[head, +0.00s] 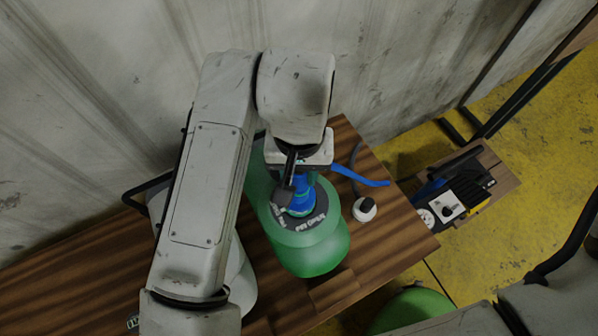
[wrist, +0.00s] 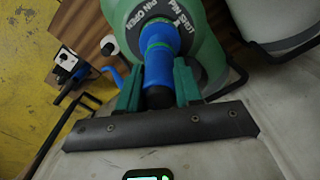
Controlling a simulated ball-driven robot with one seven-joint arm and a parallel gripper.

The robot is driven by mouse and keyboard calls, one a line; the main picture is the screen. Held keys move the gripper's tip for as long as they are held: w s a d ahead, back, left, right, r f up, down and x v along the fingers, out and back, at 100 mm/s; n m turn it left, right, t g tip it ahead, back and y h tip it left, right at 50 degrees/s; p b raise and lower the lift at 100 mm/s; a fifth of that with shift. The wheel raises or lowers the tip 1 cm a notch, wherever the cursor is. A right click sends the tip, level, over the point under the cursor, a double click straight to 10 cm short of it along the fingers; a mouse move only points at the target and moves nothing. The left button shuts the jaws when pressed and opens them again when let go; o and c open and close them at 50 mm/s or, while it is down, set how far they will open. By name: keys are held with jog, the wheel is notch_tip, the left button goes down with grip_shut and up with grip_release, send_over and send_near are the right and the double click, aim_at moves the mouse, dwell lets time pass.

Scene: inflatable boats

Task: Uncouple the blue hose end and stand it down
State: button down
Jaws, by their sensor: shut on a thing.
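The blue hose end (head: 301,199) stands over the dark lettered ring (head: 308,222) on top of the green inflatable (head: 318,256). In the wrist view the blue hose end (wrist: 158,66) sits between the two green fingers of my gripper (wrist: 158,86), which are shut on it. Its far end meets the middle of the ring (wrist: 185,22), with a thin green band there; I cannot tell whether it is locked. My gripper (head: 290,186) comes down from above, and my wrist hides part of the hose end. A blue tail (head: 362,177) sticks out to the right.
A white cap with a black knob (head: 365,209) and grey cord lies on the wooden table (head: 395,220), right of the inflatable. Bare table shows at front left.

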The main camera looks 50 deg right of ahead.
jog(key=shift+r+p, duration=0.7)
jog(key=shift+r, duration=0.1)
dwell(0.6)
jog(key=shift+r+p, duration=1.05)
jog(key=shift+r, duration=0.2)
jog(key=shift+f, duration=0.1)
